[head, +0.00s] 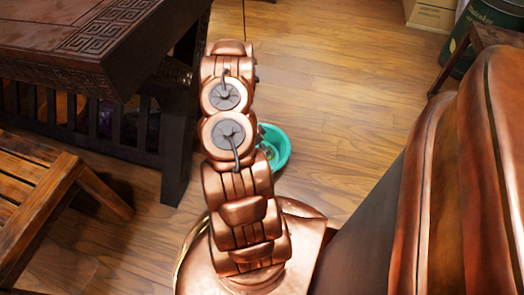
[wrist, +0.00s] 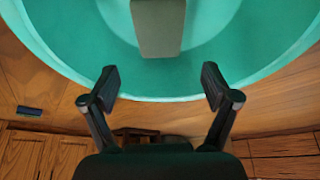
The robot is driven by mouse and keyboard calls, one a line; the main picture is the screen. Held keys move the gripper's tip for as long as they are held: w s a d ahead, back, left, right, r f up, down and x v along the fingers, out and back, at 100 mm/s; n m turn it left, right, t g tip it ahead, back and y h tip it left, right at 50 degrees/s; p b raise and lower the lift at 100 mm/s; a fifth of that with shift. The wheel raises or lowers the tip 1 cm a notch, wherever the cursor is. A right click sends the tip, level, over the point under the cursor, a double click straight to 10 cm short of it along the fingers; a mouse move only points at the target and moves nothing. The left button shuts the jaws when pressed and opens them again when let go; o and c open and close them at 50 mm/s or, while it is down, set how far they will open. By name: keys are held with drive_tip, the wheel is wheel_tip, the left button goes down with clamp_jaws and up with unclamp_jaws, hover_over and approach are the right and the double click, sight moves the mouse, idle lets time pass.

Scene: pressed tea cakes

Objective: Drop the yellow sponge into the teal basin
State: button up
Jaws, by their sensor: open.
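The teal basin (head: 283,147) stands on the wood floor, partly hidden behind my arm in the head view. In the wrist view its rim (wrist: 62,62) curves across the upper part. A grey-olive block (wrist: 158,28) shows inside the basin, cut off by the top edge. It may be the sponge, but its yellow colour does not show clearly there.
A dark carved table (head: 90,40) stands at the left, with a slatted wooden stool (head: 35,190) in front of it. A cardboard box (head: 430,14) is at the top right. The floor beyond the basin is clear.

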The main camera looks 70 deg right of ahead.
drive_tip(key=v, duration=1.1)
drive_tip(key=shift+r, duration=0.3)
drive_tip(key=shift+a, duration=0.2)
